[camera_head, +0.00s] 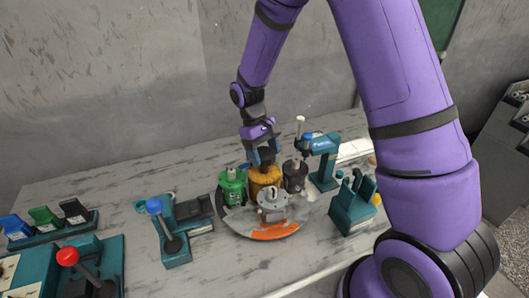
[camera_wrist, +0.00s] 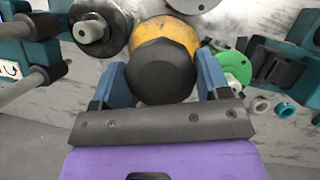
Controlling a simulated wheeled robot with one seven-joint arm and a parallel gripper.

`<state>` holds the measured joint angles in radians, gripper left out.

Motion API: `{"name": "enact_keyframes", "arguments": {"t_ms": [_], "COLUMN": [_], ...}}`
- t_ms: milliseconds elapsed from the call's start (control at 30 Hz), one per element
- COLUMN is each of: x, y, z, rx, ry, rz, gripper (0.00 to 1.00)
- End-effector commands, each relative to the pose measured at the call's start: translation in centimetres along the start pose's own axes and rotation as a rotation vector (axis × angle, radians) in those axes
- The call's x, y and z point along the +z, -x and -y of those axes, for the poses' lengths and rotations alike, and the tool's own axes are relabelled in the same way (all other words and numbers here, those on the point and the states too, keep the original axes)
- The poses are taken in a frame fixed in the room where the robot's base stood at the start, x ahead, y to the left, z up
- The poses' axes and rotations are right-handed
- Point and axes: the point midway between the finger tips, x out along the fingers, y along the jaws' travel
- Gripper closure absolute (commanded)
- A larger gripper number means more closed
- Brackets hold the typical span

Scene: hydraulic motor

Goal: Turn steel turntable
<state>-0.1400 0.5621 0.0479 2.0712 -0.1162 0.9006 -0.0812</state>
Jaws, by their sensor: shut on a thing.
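The round steel turntable (camera_head: 244,222) lies on the workbench with an orange patch on its front rim. It carries a green motor (camera_head: 231,184), a yellow motor with a black cap (camera_head: 264,179), a dark motor (camera_head: 295,175) and a grey metal motor (camera_head: 272,205). My gripper (camera_head: 264,150) reaches down from above at the turntable's far side. In the wrist view its blue fingers are on both sides of the black cap (camera_wrist: 162,72), shut on it. The yellow body (camera_wrist: 172,32) shows past the cap. Most of the turntable's surface is hidden under the motors.
A teal press with a blue knob (camera_head: 175,235) stands left of the turntable. A teal press with a white-topped lever (camera_head: 324,155) and a teal tool holder (camera_head: 352,207) stand to the right. Coloured bins (camera_head: 44,220) and a red-knobbed station (camera_head: 95,268) are far left. The bench front is clear.

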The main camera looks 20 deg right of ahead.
Motion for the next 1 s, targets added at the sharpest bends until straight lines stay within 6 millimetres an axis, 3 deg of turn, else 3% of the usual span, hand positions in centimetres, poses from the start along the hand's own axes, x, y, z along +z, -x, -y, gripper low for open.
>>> {"name": "enact_keyframes", "arguments": {"t_ms": [400, 1000], "x": [-0.08, -0.08], "y": [0.14, 0.15], "z": [0.01, -0.01], "rx": [0.051, 0.065], "ry": [0.124, 0.155], "rz": [-0.004, -0.004], "gripper": [0.73, 0.73]}}
